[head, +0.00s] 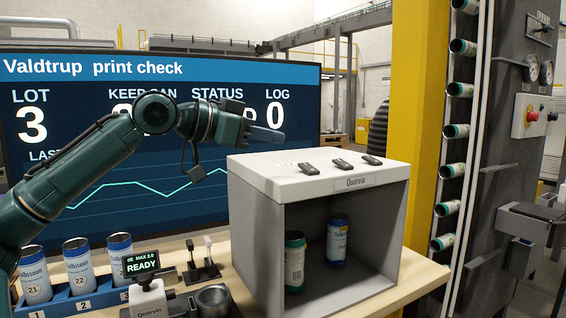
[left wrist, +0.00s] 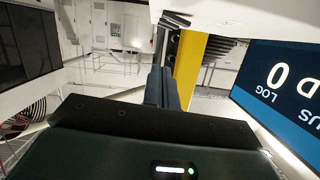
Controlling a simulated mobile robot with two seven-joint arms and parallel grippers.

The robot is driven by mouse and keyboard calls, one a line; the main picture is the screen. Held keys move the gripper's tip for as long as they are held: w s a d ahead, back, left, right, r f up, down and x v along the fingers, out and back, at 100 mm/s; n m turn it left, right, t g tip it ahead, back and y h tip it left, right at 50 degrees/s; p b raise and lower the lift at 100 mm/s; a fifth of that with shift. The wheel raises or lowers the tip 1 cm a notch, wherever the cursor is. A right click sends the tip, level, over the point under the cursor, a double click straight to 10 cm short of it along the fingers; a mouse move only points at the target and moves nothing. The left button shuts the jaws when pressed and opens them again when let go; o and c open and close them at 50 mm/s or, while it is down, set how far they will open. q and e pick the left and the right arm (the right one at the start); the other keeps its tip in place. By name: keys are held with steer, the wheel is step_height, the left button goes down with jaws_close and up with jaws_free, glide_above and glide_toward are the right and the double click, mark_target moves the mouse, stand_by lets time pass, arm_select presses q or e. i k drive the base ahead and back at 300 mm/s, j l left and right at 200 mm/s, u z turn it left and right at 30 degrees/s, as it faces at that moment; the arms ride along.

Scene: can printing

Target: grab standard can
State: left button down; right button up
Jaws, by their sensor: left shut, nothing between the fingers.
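My left gripper (head: 268,134) is shut and empty, raised at the upper left edge of the white box and pointing right. Its closed fingers also show in the left wrist view (left wrist: 165,88). Inside the open-fronted white box (head: 245,230) stand a green-topped can (head: 294,265) and a blue can (head: 337,243). Three blue-and-white cans, a left one (head: 35,278), a middle one (head: 79,267) and a right one (head: 119,255), stand in a numbered blue rack (head: 85,304). I cannot tell which can is the standard one. My right gripper is not in view.
A small device reading READY (head: 143,263) stands before the rack, near a dark round cup (head: 213,299). Three dark flat pieces lie on the box top, one in the middle (head: 342,164). A large screen (head: 160,200) stands behind. Several cans line a chute (head: 468,170) at right.

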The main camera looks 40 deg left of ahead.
mark_target(295, 242)
steer(key=k, duration=1)
